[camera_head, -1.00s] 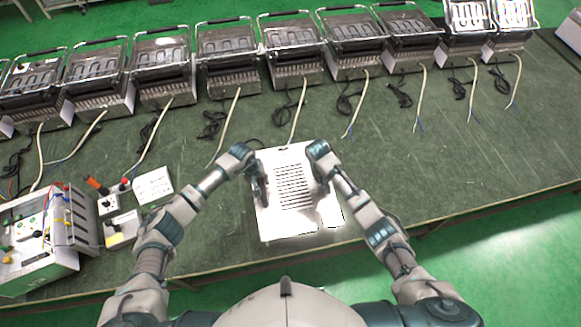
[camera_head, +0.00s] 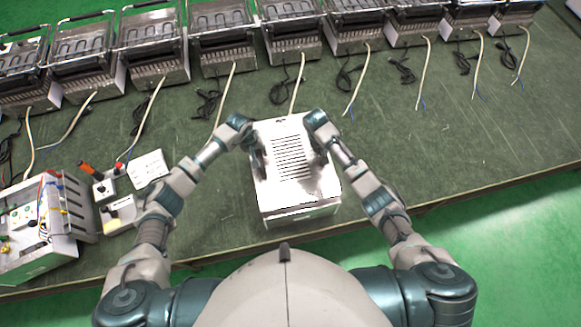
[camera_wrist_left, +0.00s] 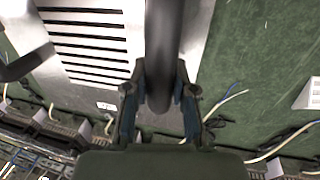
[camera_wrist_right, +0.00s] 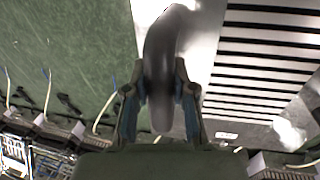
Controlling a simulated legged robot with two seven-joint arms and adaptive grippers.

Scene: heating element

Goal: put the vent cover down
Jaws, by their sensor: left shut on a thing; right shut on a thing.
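The vent cover (camera_head: 291,158) is a pale metal panel with a row of dark slots, in the middle of the head view near the table's front edge. It now shows as the top of a box shape with a front side. My left gripper (camera_head: 258,158) is shut on a dark handle (camera_wrist_left: 165,60) at its left side. My right gripper (camera_head: 320,152) is shut on the matching dark handle (camera_wrist_right: 163,65) at its right side. The slots also show in both wrist views. Whether the cover touches what is below it is hidden.
A row of metal grill-like appliances (camera_head: 222,38) with loose cables stands along the back of the green table (camera_head: 440,140). A box with wires and knobs (camera_head: 40,225) and a small control box (camera_head: 105,188) are at the left. The table is clear to the right.

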